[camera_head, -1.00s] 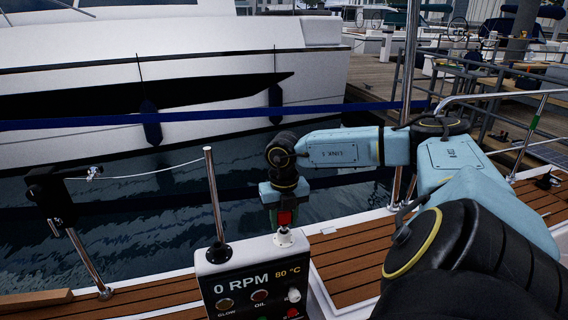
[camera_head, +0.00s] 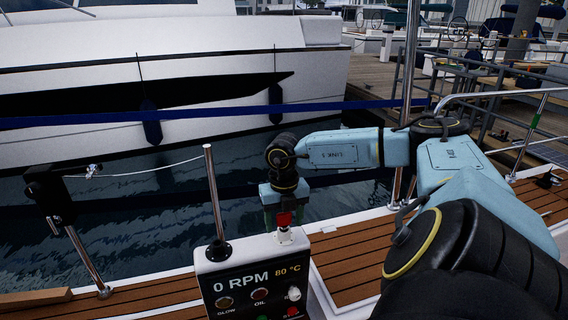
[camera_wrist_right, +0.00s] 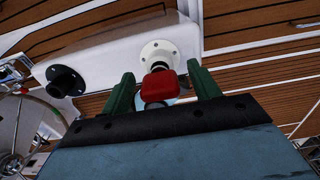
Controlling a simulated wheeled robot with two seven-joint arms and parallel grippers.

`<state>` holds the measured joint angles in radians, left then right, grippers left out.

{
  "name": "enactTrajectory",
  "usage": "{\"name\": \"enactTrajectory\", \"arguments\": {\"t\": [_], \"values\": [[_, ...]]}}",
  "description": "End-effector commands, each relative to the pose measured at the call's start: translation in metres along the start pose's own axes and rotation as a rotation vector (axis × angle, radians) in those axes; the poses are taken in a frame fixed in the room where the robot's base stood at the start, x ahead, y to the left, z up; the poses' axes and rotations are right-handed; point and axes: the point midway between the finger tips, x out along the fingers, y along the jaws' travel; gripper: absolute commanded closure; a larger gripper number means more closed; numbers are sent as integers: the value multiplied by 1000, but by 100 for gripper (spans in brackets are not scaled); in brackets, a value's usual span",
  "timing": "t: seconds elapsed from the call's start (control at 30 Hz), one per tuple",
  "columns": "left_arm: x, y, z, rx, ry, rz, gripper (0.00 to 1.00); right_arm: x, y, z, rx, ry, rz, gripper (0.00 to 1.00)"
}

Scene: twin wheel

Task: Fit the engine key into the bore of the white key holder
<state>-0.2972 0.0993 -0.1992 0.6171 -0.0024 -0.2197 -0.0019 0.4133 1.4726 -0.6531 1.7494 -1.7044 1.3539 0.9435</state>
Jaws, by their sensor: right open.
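The engine key has a red head (camera_head: 284,219) and stands at the white key holder (camera_head: 285,236) on top of the console; it also shows in the right wrist view (camera_wrist_right: 164,87). The white key holder is a round flange with screw holes in the right wrist view (camera_wrist_right: 160,52). My right gripper (camera_head: 284,215) is open, its green fingers (camera_wrist_right: 165,85) apart on either side of the red head. The key's lower end and the bore are hidden, so how deep it sits cannot be told. My left gripper is not in view.
The console (camera_head: 254,277) carries a display reading 0 RPM and several buttons. A lever (camera_head: 215,195) on a black base (camera_wrist_right: 66,81) rises beside the holder. Rails, wooden deck (camera_head: 355,260) and water surround it.

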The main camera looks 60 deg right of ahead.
Motion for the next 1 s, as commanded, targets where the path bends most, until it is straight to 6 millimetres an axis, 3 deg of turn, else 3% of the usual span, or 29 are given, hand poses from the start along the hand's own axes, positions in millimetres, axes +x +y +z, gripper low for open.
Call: {"name": "enactTrajectory", "arguments": {"t": [0.17,0.37,0.5,0.7,1.0], "values": [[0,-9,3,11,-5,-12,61,-2,0,0,0,-2,0,39],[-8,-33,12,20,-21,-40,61,-56,0,1,0,-5,2,39],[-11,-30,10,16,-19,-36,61,-89,0,1,0,-3,2,39],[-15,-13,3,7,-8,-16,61,-122,1,0,0,-2,3,39],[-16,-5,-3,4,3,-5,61,-134,0,0,0,0,0,39]]}}
